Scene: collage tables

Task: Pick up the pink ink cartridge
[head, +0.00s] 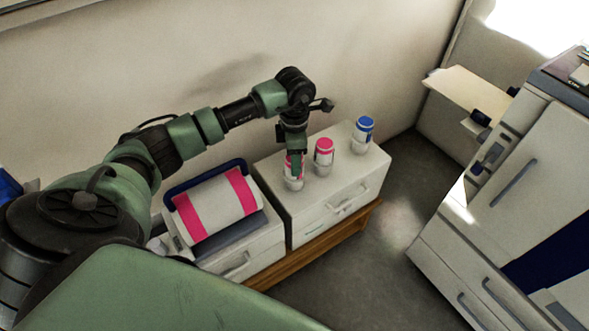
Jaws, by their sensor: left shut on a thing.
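My left gripper (295,163) points down over the white cabinet and is shut on a white cartridge with a pink band (293,184). The fingers hide much of its upper part. It stands upright at the cabinet's left side; I cannot tell whether its base touches the top. A second pink-topped ink cartridge (324,157) stands upright just to the right, apart from the gripper. A blue-topped cartridge (362,136) stands farther right. My right gripper is not in view.
The white cabinet (338,187) has a drawer and stands on a wooden base (345,232). A pink-striped roll machine (216,207) sits to the left. A large printer (530,170) stands at the right, with open floor (385,250) between.

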